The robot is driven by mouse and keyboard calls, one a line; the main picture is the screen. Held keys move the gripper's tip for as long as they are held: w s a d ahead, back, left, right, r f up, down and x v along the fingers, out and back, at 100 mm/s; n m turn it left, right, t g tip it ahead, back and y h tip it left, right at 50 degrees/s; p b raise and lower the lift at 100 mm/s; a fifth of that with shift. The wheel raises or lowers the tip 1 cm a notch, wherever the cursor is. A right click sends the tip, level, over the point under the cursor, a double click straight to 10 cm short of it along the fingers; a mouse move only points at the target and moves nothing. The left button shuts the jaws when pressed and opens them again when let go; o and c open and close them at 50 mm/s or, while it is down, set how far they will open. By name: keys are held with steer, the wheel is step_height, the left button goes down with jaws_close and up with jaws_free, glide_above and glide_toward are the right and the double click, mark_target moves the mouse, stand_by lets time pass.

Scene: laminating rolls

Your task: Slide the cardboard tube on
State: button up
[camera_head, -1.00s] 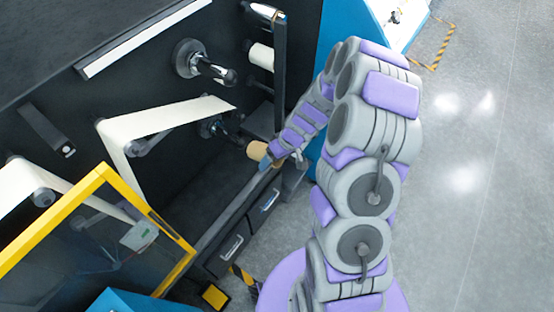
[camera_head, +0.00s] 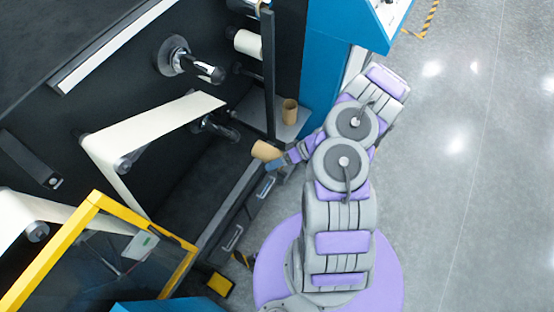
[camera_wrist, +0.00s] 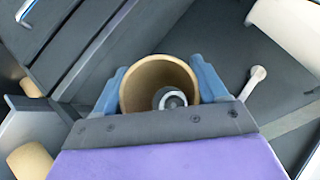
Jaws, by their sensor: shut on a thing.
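My gripper (camera_head: 277,160) is shut on a brown cardboard tube (camera_head: 265,151) in front of the dark machine. In the wrist view the tube (camera_wrist: 136,90) sits between the two blue fingers, its open end facing the camera. The round, pale-ringed end of a spindle (camera_wrist: 170,98) shows through the tube's bore. In the head view the lower spindle (camera_head: 218,128) points toward the tube, and a gap shows between its tip and the tube. An upper spindle (camera_head: 195,66) with a shiny tip is bare.
A second cardboard tube (camera_head: 290,111) stands on a grey shelf (camera_head: 262,118) beside a dark upright post (camera_head: 268,75). White web (camera_head: 160,122) runs close to the lower spindle. A yellow-framed guard (camera_head: 75,220) is at lower left. The floor at right is clear.

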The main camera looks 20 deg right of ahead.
mark_target(227, 137)
steer(key=shift+w+a, duration=0.7)
steer(key=shift+a, duration=0.1)
steer(key=shift+w+a, duration=0.3)
steer(key=shift+w, duration=0.25)
steer(key=shift+w+a, duration=0.3)
steer(key=shift+w, duration=0.25)
steer(key=shift+w+a+b, duration=1.05)
steer(key=shift+w+a, duration=0.65)
steer(key=shift+w, duration=0.65)
steer(key=shift+w+a+b, duration=1)
steer(key=shift+w+a, duration=0.75)
steer(key=shift+w, duration=0.55)
steer(key=shift+w+a+b, duration=1.05)
steer(key=shift+w+a, duration=0.65)
steer(key=shift+w, duration=0.65)
steer(key=o, duration=1.7)
